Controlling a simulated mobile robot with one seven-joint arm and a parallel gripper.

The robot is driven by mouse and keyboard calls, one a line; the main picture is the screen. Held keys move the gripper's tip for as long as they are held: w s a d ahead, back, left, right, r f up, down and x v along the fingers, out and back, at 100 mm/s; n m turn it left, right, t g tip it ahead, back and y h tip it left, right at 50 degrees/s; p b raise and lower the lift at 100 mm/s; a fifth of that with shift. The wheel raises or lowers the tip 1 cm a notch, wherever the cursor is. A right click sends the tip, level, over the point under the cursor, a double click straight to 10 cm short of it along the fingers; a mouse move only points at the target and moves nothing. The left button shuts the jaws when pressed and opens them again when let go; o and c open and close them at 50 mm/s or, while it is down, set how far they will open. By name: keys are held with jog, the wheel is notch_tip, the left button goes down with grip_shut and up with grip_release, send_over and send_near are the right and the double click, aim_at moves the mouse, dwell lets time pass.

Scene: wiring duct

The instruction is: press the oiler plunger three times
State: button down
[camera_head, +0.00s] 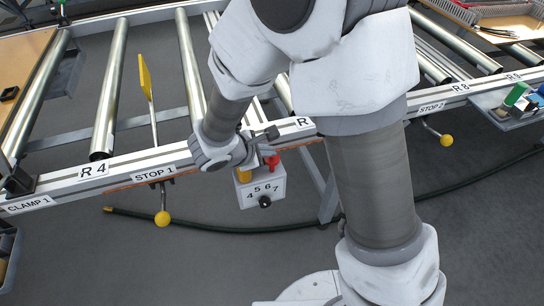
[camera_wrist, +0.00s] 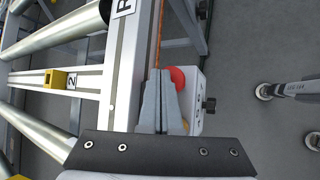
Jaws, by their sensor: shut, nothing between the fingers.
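A grey-white box marked 4 5 6 7 (camera_head: 262,191) hangs at the front rail below my gripper (camera_head: 258,160). It has a red part (camera_head: 273,160) on top, a yellow part (camera_head: 243,176) at its left and a black knob (camera_head: 265,202) on its front. In the wrist view my gripper (camera_wrist: 161,75) is shut and empty. Its fingers lie just left of the rounded red cap (camera_wrist: 177,78) and partly cover the yellow part (camera_wrist: 185,126). I cannot tell whether they touch the box, or which part is the oiler plunger.
The conveyor rail (camera_head: 97,176) with metal rollers (camera_head: 110,85) runs behind the box. A black hose (camera_head: 225,228) lies on the floor. Open floor is in front.

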aim_at(268, 160)
jog(key=shift+f+b, duration=1)
jog(key=shift+b, duration=0.05)
dwell(0.7)
jog(key=shift+r, duration=0.1)
jog(key=shift+r+p, duration=1.05)
jog(key=shift+r, duration=0.25)
jog(key=shift+r+p, duration=1.8)
jog(key=shift+r, duration=0.8)
jog(key=shift+a, duration=0.1)
dwell(0.3)
